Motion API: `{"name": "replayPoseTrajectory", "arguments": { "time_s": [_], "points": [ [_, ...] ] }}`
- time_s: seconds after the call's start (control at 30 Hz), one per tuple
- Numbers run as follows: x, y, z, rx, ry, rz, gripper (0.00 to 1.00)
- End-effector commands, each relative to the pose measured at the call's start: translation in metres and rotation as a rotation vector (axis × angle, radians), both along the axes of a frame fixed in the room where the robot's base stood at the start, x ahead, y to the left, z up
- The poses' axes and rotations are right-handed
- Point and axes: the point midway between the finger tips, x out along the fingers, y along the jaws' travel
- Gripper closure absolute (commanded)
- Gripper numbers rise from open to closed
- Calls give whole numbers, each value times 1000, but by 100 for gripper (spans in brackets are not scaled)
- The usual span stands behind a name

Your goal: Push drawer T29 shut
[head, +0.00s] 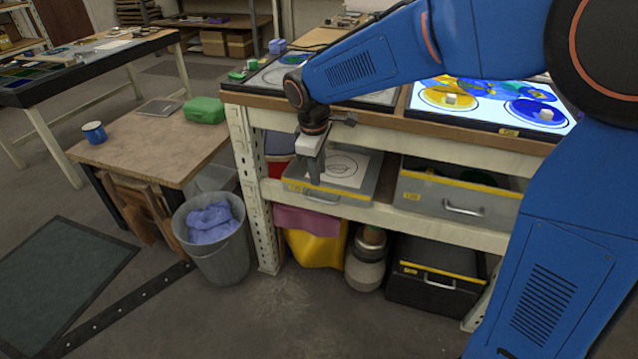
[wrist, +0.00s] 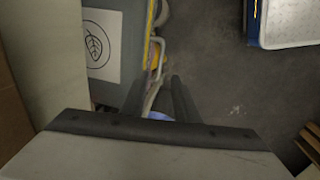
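Two drawers hang under the bench. The left drawer (head: 358,196) is grey with a yellow front strip and a wire handle. It is pulled out and holds a white sheet (head: 341,168) with a leaf drawing. Its label is too small to read, so I cannot confirm it is T29. My gripper (head: 315,180) points down at the drawer's front, overlapping it in the head view. In the wrist view the drawer (wrist: 101,73) is at the left, and my gripper (wrist: 158,98) shows dark fingers slightly apart, with the handle (wrist: 157,62) seen beyond. Contact cannot be told.
The right drawer (head: 455,200) is also under the bench. A yellow container (head: 318,250), a metal canister (head: 366,262) and a black box (head: 435,290) stand below. A grey bin (head: 220,255) and a low wooden table (head: 150,150) are at left. The front floor is clear.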

Motion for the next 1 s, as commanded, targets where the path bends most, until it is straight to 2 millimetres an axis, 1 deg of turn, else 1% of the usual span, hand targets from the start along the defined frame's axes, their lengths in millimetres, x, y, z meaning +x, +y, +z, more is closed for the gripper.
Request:
{"name": "replayPoseTrajectory", "arguments": {
  "time_s": [0.03,0.1,0.2,0.33,0.5,0.8,0.87,0.9,0.93,0.97,1.0],
  "points": [
    [-1,1,11,2,-3,1,72],
    [-4,2,24,2,-3,1,72],
    [-7,3,41,2,-3,1,72],
    [-10,4,56,1,-2,1,72],
    [-12,4,67,0,0,0,72],
    [-12,4,68,0,0,0,72],
    [-12,4,67,-3,1,0,86],
    [-12,3,64,-12,3,4,96],
    [-13,2,61,-26,7,6,100],
    [-13,-1,56,-47,11,12,100],
    [-15,-6,46,-85,21,21,100]
  ]
}}
